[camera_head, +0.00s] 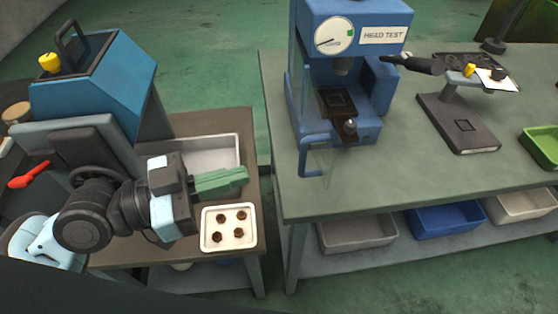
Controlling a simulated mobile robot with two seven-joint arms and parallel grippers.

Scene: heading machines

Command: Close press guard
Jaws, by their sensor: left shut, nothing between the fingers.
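The blue press (345,22), labelled HEAD TEST and carrying a round dial, stands at the back left of the right-hand green table. A thin blue frame (308,176) at the press's front left corner seems to be its guard, with a faint clear panel. It sticks out toward me, and the press's front with its dark plate and small metal part shows uncovered. My left gripper (246,175) has green fingers, shut and empty. It is left of the guard and apart from it, above the smaller table. My right gripper is not in view.
A white tray (205,246) with several brown parts and a grey bin (228,153) lie under and beside my left gripper. A blue machine (90,85) stands left. A dark stand (462,130) and green tray (540,148) are right. The table's front middle is clear.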

